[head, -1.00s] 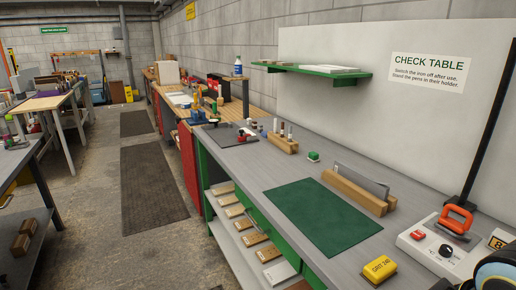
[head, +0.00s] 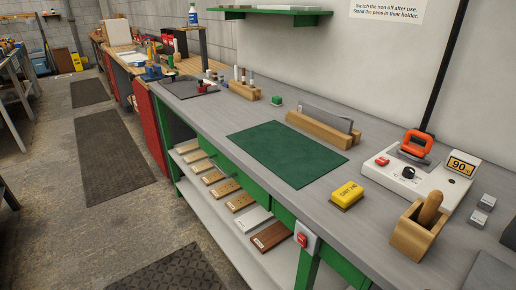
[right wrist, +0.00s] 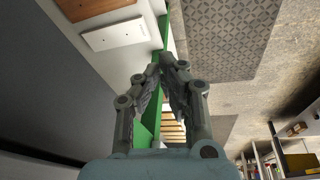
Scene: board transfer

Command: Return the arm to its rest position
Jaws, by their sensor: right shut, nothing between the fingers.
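My right gripper (right wrist: 164,66) shows in the right wrist view with its fingertips close together and nothing between them. It is in free space beside the bench's green edge (right wrist: 163,30), with the floor beyond on the right. Neither gripper shows in the head view. In the head view the grey bench (head: 225,135) carries a green mat (head: 287,153) with nothing on it. A grey board (head: 325,116) stands upright in a wooden holder (head: 318,130) behind the mat.
A yellow block (head: 347,195), a soldering station (head: 432,170) with an orange-handled iron (head: 416,143) and a wooden box (head: 416,235) stand at the right. A lower shelf (head: 222,222) holds several boards. Floor mats (head: 112,158) lie on the open aisle floor.

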